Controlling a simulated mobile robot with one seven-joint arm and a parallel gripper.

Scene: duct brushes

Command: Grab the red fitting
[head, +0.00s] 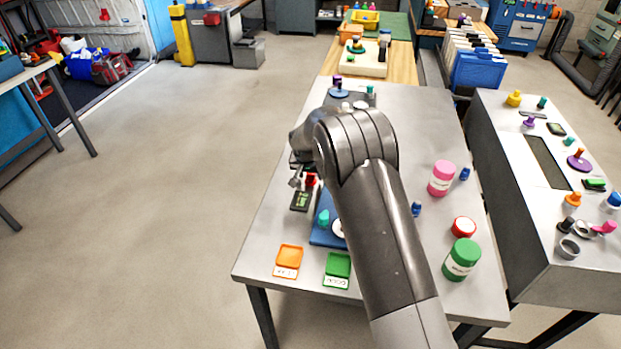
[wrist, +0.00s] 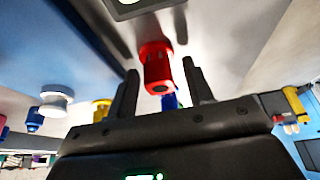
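The red fitting (wrist: 157,68) stands between the two fingers of my gripper (wrist: 160,88) in the wrist view. The fingers are apart, one on each side, and small gaps show between them and the fitting. In the head view only a small part of the red fitting (head: 311,179) shows, beside my gripper (head: 297,181) near the left side of the grey table. My arm hides much of the area around it.
A dark green-topped block (head: 300,200) and a blue plate (head: 324,228) lie close by. Orange (head: 289,257) and green (head: 338,266) trays are at the near edge. Pink (head: 441,179) and green (head: 462,260) jars stand right of my arm. The floor at left is clear.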

